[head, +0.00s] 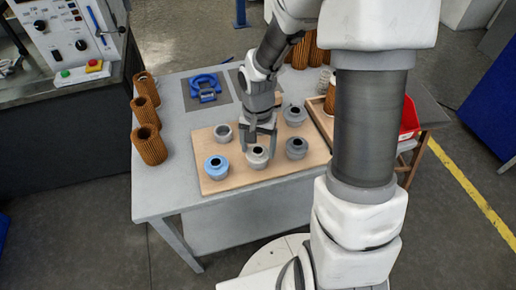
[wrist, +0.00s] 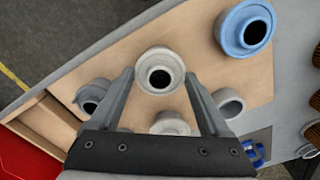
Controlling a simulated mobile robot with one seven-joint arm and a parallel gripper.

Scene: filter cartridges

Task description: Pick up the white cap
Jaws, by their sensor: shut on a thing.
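The white cap (head: 258,157) is at the front middle of the wooden board (head: 245,178), with its dark round hole facing up. My gripper (head: 259,133) comes down over it from above. In the wrist view the white cap (wrist: 146,57) sits between the two fingertips (wrist: 159,76), one on each side, and the gripper is shut on it. The cap looks upright and at or very near the board; any small gap below it is hidden.
A blue cap (head: 216,168) stands close left of the white cap. Grey caps stand right (head: 296,149) and behind (head: 294,115), and a pale ring-like cap (head: 223,132) behind left. Brown ribbed cartridges (head: 149,146) line the table's left edge. A blue tool (head: 205,88) lies at the back.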

